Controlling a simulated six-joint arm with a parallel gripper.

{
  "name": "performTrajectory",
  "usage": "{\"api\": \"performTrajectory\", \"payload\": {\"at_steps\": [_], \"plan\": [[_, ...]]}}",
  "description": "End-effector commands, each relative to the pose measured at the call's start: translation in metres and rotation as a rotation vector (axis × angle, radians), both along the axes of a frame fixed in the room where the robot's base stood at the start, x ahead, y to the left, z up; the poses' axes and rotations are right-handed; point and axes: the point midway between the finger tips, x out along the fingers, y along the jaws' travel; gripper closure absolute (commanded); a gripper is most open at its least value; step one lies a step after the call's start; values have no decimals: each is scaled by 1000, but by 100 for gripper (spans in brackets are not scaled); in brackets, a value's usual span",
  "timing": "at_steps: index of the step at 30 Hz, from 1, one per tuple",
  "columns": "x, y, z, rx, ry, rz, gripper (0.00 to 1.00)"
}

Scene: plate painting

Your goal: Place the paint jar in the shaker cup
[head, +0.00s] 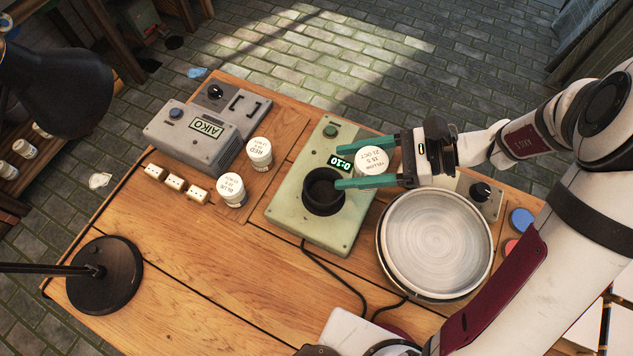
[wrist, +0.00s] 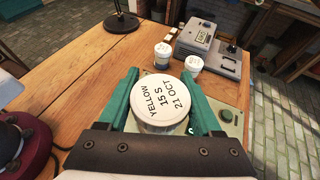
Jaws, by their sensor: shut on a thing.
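The yellow paint jar (head: 371,160), white-lidded and labelled "YELLOW 15 S 21 OCT", is between the green fingers of my gripper (head: 362,168). In the wrist view the jar (wrist: 158,103) sits lid up between both fingers of my gripper (wrist: 160,100). The shaker cup (head: 323,192) is a black round cup on a pale green machine (head: 305,228) whose display reads 0:10. In the head view the held jar is to the right of the cup, apart from it. The cup is hidden in the wrist view.
White jars labelled RED (head: 259,153) and BLUE (head: 231,189) stand left of the shaker. A grey AIKO box (head: 190,137) and small white blocks (head: 174,183) are farther left. A round plate (head: 435,243) lies right of the shaker. A black lamp base (head: 105,275) stands at front left.

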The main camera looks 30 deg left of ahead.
Motion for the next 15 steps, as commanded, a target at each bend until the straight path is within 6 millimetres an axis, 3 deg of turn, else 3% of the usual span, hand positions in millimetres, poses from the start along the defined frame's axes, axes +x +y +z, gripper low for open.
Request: {"api": "performTrajectory", "payload": {"at_steps": [3, 6, 10, 15], "plan": [[-12, 36, -22, -1, 5, 7, 96], [-17, 58, -36, -1, 3, 4, 96], [-20, 71, -48, -2, 3, 1, 96], [-20, 72, -81, -4, 3, -2, 96]]}}
